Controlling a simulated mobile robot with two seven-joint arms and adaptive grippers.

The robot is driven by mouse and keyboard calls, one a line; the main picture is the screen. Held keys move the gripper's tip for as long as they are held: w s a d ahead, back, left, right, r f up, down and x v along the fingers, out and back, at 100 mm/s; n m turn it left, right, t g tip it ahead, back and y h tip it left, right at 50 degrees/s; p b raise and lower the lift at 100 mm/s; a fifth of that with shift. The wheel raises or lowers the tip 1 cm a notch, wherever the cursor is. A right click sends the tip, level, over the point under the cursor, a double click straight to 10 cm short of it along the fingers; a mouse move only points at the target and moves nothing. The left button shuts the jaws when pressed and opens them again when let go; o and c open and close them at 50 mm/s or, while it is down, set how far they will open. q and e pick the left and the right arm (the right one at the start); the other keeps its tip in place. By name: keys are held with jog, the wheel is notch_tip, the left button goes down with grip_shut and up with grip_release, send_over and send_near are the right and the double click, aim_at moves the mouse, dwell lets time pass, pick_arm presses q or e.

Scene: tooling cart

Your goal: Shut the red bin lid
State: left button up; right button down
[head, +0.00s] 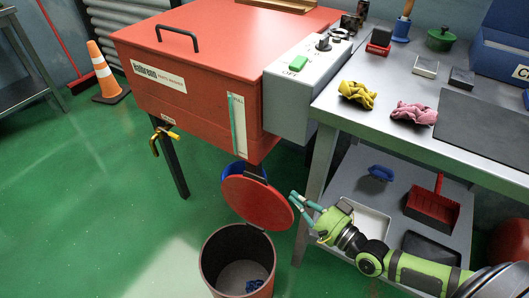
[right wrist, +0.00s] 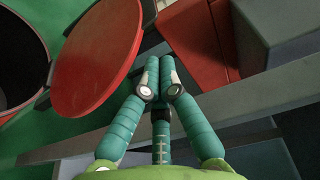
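The red bin (head: 211,268) stands on the green floor at the bottom middle of the head view, with its mouth uncovered. Its round red lid (head: 255,204) stands up, tilted, at the bin's far side. In the right wrist view the lid (right wrist: 98,58) is left of my fingers, and part of the bin (right wrist: 48,28) shows at the upper left. My right gripper (head: 293,198) is just right of the lid; I cannot tell whether it touches. In the right wrist view its teal fingers (right wrist: 159,62) are together with nothing between them. My left gripper is not in view.
A red washer cabinet (head: 210,40) stands behind the bin. A grey bench (head: 365,90) with a lower shelf (head: 345,180) is right; the shelf holds a white tray (head: 368,222) and red dustpan (head: 432,208) near my right arm. Green floor left of the bin is clear.

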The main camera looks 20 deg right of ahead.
jog(key=x, duration=0.6)
jog(key=b+x, duration=0.1)
jog(key=x, duration=0.2)
jog(key=shift+r, duration=0.4)
jog(key=shift+w+a, duration=0.2)
jog(key=shift+w, duration=0.25)
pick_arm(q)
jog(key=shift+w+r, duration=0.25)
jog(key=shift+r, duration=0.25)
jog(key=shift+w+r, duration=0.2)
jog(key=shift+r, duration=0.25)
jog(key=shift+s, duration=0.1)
